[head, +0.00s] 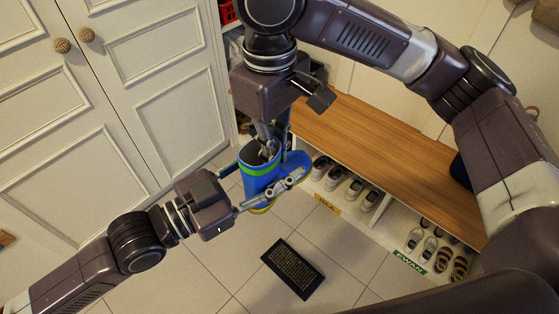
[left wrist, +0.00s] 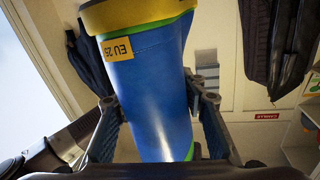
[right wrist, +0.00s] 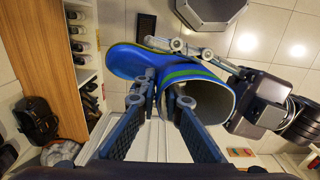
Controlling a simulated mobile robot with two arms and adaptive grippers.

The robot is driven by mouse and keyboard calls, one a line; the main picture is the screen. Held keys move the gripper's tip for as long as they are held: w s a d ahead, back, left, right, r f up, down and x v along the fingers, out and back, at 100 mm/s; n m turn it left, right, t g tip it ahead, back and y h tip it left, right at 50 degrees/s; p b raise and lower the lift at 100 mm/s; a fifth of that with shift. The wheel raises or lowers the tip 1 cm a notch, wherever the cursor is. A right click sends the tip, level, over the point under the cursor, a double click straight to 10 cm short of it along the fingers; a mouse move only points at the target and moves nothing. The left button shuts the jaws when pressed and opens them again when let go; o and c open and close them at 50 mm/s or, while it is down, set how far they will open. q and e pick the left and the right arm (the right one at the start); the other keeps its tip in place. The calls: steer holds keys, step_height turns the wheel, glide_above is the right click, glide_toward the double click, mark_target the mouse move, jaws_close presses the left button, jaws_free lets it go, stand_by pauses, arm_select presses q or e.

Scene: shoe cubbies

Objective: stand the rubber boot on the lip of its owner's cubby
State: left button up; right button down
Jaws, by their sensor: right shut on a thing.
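The blue rubber boot (head: 258,178) has a green band, a yellow sole and a yellow "EU 25" tag (left wrist: 117,49). It is in the air in front of the bench, opening up towards the head camera. My right gripper (right wrist: 163,97) comes from above and is shut on the wall of the shaft at its rim. My left gripper (head: 268,180) has its open fingers either side of the boot; they also show in the left wrist view (left wrist: 155,105). Cubbies under the bench carry an orange label (head: 327,204), seemingly "MILA", and a green "EWAN" label (head: 409,265).
The wooden bench top (head: 385,155) runs above the cubbies, which hold several shoes and sandals (head: 450,263). A dark mat (head: 292,268) lies on the tiled floor. White cupboard doors (head: 110,80) stand at the left. Dark garments (left wrist: 280,45) hang in the left wrist view.

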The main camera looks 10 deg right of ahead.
arm_select(q)
steer(key=shift+s, duration=0.1)
steer(key=c, duration=0.7)
steer(key=shift+c, duration=0.5)
steer(key=shift+s+d, duration=0.1)
steer(key=shift+c, duration=0.2)
arm_select(e)
steer(key=shift+w+r, duration=0.1)
arm_select(q)
steer(key=shift+s+r, duration=0.1)
jaws_close()
arm_select(e)
steer(key=c, duration=2)
jaws_free()
steer(key=shift+a, duration=0.1)
steer(key=shift+o, duration=0.2)
